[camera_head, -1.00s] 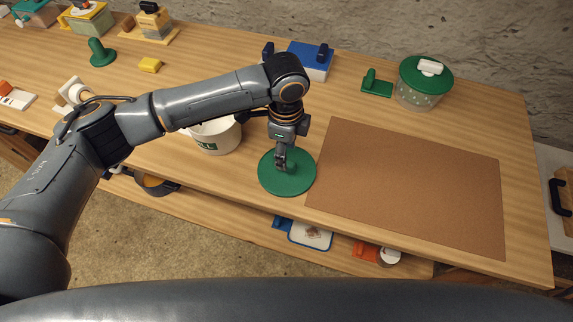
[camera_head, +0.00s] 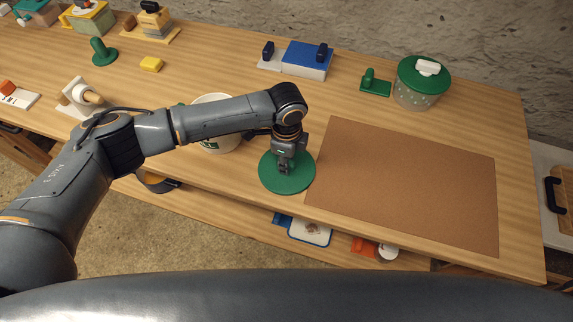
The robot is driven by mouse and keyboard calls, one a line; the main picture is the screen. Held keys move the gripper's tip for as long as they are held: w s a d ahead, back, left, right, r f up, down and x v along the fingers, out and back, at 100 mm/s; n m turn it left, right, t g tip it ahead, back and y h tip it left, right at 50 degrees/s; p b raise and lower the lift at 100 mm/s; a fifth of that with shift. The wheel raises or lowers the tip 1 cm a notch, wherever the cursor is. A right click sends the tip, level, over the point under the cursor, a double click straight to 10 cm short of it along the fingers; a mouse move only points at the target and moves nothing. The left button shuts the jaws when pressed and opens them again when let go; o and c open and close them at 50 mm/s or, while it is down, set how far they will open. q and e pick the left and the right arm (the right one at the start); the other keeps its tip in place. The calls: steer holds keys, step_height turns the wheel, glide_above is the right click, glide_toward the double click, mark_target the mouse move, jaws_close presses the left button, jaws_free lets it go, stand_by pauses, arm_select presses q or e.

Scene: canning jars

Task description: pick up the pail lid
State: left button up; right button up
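The pail lid, a flat green disc (camera_head: 300,182), lies near the front edge of the table, just left of the brown mat. My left gripper (camera_head: 285,170) points down over the middle of the lid, at or very near its surface. The fingertips are small and partly hidden by the gripper body, so I cannot tell whether they are open or shut on a handle. A white pail (camera_head: 222,138) with dark lettering stands behind my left forearm, partly hidden by it. My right gripper is not in view.
A brown mat (camera_head: 410,185) covers the table's right part. A jar with a green lid (camera_head: 424,80), a green handled block (camera_head: 374,84) and a blue-and-white box (camera_head: 306,61) stand at the back. A yellow block (camera_head: 151,64) is at back left. A lower shelf holds items below the front edge.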

arm_select(q)
jaws_close()
